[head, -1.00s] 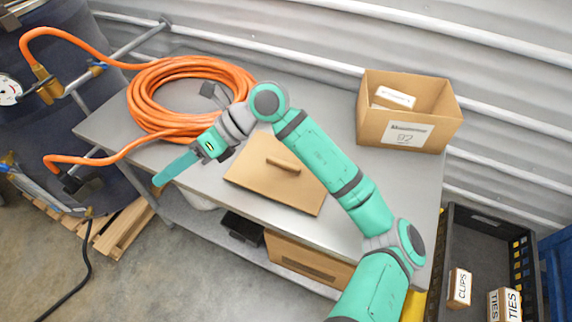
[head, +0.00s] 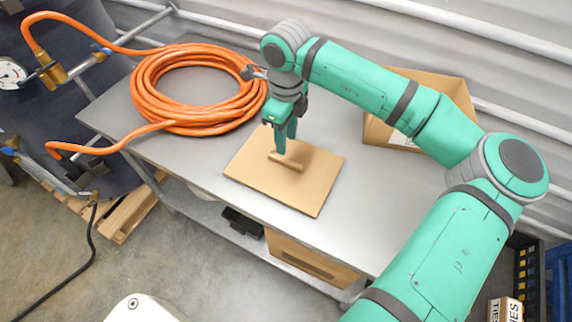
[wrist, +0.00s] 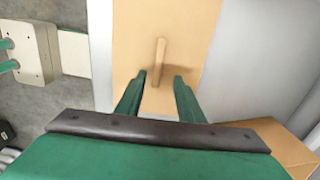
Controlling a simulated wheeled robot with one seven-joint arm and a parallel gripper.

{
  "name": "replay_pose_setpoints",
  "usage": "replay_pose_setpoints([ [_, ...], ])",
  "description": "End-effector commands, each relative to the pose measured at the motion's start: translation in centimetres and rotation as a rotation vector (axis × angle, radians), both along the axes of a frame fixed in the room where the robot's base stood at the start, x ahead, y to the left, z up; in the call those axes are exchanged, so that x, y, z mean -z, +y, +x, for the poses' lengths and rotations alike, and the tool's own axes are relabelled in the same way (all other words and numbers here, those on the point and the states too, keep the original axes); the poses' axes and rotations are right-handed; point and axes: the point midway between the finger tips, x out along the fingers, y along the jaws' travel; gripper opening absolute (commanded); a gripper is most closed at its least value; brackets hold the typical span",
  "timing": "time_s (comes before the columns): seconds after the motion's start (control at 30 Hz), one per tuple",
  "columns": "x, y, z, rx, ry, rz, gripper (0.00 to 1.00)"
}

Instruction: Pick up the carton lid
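The carton lid (head: 308,195) is a flat brown square board lying on the grey metal table, with a short raised bar handle (head: 288,162) across its middle. My gripper (head: 286,147) points down just over the handle. In the wrist view the lid (wrist: 192,30) lies below, and its handle (wrist: 158,60) shows between and beyond my two spread fingers (wrist: 158,92). The fingers are open with nothing between them; I cannot tell whether the tips touch the lid.
A coiled orange hose (head: 160,112) lies on the table's left, close behind the lid. A corrugated wall (head: 350,20) closes off the back. A dark crate (head: 526,270) with labelled boxes is at lower right, mostly behind my arm. Bare tabletop (head: 335,130) surrounds the lid's right side.

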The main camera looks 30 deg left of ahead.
Motion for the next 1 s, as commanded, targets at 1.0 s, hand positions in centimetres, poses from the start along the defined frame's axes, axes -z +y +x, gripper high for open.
replay_pose_setpoints([
  [1.0,7.8,0.1,-0.3,0.0,0.0,0.002,0.32],
])
